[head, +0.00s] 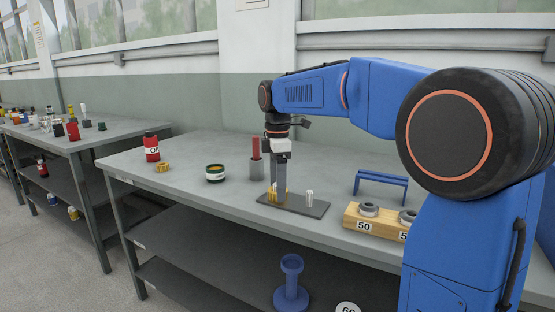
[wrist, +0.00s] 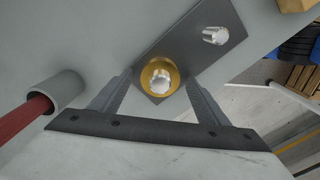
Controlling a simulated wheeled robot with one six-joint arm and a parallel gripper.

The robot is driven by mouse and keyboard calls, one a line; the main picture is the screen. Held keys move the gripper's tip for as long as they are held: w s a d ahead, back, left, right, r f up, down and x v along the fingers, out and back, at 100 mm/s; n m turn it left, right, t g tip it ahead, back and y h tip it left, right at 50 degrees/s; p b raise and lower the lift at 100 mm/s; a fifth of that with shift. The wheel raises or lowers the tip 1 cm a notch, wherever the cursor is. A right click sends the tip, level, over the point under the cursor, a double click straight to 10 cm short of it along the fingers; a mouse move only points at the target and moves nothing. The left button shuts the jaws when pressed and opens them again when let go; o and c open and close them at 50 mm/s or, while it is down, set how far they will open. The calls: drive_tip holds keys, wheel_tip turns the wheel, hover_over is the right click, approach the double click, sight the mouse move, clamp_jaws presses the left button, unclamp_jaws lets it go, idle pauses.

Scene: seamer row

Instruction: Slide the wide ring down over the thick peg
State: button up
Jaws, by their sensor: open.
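A dark base plate (head: 315,209) lies near the front edge of the bench and carries two pale metal pegs. The plate also shows in the wrist view (wrist: 185,58). A brass-yellow ring (wrist: 147,70) sits around one peg (wrist: 160,80), whose top shows through its hole; the ring also shows in the head view (head: 272,197). The other peg (wrist: 214,36) stands bare to the right, also in the head view (head: 309,197). My gripper (wrist: 160,84) is open, one finger on each side of the ring with gaps. How low the ring sits is unclear.
A grey cup (head: 257,168) with a red rod stands close behind my gripper. A round tin (head: 215,173), a red bottle (head: 151,147) and another yellow piece (head: 163,167) stand to the left. A wooden block (head: 378,225) and blue stand (head: 381,179) are to the right.

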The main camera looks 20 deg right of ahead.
wheel_tip(320, 180, up, 17)
drive_tip(key=shift+f, duration=0.2)
drive_tip(key=shift+s, duration=0.1)
idle(0.5)
